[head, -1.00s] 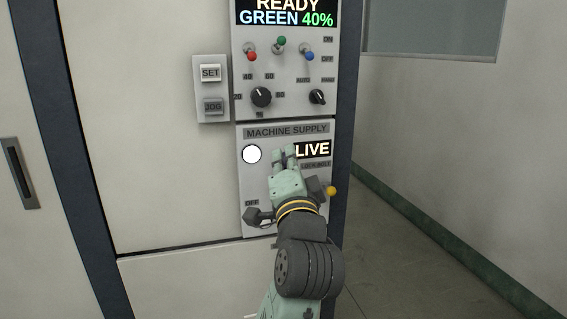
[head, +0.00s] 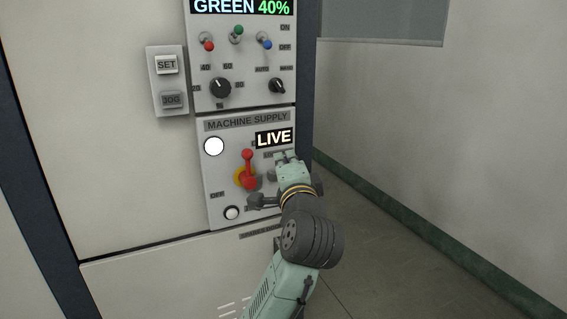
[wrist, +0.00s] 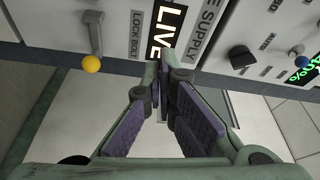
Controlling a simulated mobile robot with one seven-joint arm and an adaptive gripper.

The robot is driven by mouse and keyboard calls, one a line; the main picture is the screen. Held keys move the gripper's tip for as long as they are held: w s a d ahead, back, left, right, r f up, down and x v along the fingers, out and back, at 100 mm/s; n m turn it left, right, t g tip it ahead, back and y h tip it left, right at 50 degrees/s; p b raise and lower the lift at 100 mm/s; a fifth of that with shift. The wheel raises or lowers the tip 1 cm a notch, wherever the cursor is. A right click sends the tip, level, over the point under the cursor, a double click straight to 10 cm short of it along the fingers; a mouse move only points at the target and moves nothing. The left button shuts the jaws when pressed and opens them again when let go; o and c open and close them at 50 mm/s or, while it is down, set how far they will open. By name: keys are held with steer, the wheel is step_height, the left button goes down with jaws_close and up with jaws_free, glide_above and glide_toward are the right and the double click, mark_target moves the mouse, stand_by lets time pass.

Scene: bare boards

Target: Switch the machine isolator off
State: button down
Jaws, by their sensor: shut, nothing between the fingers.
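The machine supply panel (head: 218,170) carries the isolator, a red handle (head: 247,165) on a yellow base (head: 239,180). The handle points up, and the OFF label (head: 217,195) is to its lower left. The display (head: 274,138) reads LIVE; it also shows in the wrist view (wrist: 166,33). My gripper (head: 287,155) is right of the handle, below the display, at the panel's right side. Its fingers (wrist: 157,78) are together and empty. The lock bolt (wrist: 95,35), with a yellow knob (wrist: 91,64), shows in the wrist view; my gripper hides it in the head view.
A white lamp (head: 214,146) and a white button (head: 232,213) are on the same panel. Above are toggle switches (head: 237,32), a dial (head: 220,87) and a selector (head: 277,86). SET and JOG buttons (head: 168,82) are at left. Open floor (head: 400,260) lies right of the cabinet.

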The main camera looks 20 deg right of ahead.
steer(key=w, duration=0.2)
steer(key=w+a+p, duration=0.1)
steer(key=w, duration=0.1)
steer(key=w+a+p, duration=0.1)
steer(key=shift+w+a+f, duration=0.2)
steer(key=shift+w, duration=0.2)
steer(key=shift+w+a, duration=0.1)
steer(key=shift+a+r+n, duration=0.1)
steer(key=shift+a+n, duration=0.1)
steer(key=shift+n, duration=0.2)
